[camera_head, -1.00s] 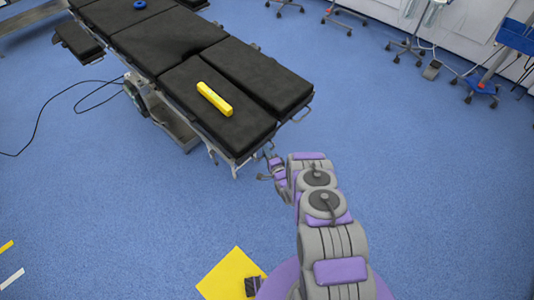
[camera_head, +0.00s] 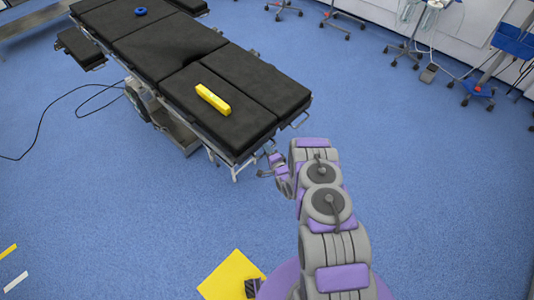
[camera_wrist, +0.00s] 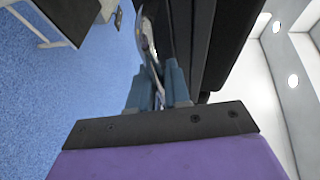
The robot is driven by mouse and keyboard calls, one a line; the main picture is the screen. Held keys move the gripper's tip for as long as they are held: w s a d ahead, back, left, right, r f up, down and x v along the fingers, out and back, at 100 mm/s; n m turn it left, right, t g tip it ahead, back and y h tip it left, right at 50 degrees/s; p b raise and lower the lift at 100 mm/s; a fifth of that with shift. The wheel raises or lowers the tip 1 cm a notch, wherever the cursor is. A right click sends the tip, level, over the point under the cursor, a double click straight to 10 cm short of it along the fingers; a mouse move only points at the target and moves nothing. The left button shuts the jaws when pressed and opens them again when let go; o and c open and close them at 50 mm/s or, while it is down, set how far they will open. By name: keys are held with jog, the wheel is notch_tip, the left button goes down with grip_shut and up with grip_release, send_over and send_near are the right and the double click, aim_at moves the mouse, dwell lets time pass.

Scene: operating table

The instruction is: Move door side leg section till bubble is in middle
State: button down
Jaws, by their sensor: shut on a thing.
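The black operating table has two leg sections side by side at its near end. A yellow spirit level (camera_head: 213,99) lies on the left leg section (camera_head: 190,92); its bubble is too small to make out. The right leg section (camera_head: 262,80) is bare. My gripper (camera_head: 268,165) is at the near end of the left leg section, just below its corner. In the wrist view my gripper (camera_wrist: 158,88) is shut on a thin metal handle (camera_wrist: 148,42) beside the black padding (camera_wrist: 182,35).
A blue ring (camera_head: 141,11) lies farther up the table. A cable (camera_head: 65,105) runs over the floor at left. Wheeled stands (camera_head: 408,45) are at the back right. A yellow floor patch (camera_head: 228,275) is near my base.

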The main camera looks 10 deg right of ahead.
notch_tip(320, 180, up, 3)
jog(key=shift+d+f+p, duration=0.1)
jog(key=shift+f+p, duration=0.1)
jog(key=shift+p, duration=0.1)
jog(key=c, duration=1.2)
grip_release()
jog(key=shift+f, duration=0.1)
jog(key=shift+o, duration=0.2)
jog(key=p+v, duration=0.3)
jog(key=v, duration=1.4)
jog(key=shift+p, duration=0.4)
jog(key=shift+s, duration=0.15)
